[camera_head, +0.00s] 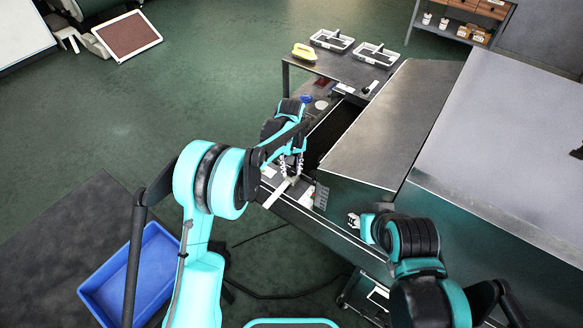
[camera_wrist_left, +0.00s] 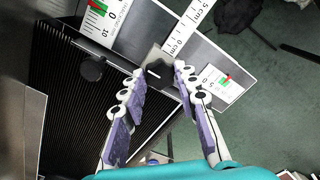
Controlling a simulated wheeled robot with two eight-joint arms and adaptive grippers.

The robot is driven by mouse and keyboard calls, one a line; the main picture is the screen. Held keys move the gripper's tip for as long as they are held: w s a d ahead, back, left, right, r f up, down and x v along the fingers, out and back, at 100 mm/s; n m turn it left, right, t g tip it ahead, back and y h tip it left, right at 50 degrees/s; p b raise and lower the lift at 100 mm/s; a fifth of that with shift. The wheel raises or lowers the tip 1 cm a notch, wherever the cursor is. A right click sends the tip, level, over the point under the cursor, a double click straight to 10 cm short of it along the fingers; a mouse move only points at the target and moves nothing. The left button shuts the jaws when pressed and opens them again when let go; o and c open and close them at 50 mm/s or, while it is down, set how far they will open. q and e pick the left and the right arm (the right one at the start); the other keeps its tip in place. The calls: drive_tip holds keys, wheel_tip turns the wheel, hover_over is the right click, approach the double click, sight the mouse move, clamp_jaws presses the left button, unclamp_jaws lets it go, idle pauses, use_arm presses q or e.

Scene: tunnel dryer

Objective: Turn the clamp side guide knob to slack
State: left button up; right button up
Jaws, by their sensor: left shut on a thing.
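The clamp side guide knob looks to be the dark lobed knob (camera_wrist_left: 158,70) in the left wrist view, on a grey metal block beside a white centimetre scale (camera_wrist_left: 186,28). My left gripper (camera_wrist_left: 158,76) has its two purple-padded fingertips on either side of this knob, shut on it. In the head view my left gripper (camera_head: 291,180) reaches down to the near left end of the machine and hides the knob. My right gripper (camera_head: 357,220) is by the machine's front side, partly behind its own arm; its jaw opening is unclear.
A second, round black knob (camera_wrist_left: 92,68) sits over the dark ribbed belt (camera_wrist_left: 75,110). White scales with red and green marks (camera_wrist_left: 222,84) lie close by. A table (camera_head: 345,69) with two wire trays and a yellow object stands behind. A blue bin (camera_head: 150,262) is on the floor.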

sight(291, 171)
idle(0.4)
use_arm(q)
drive_tip(key=o, duration=1.2)
drive_tip(key=shift+c, duration=0.2)
drive_tip(key=shift+r, duration=0.1)
wheel_tip(291, 171, up, 12)
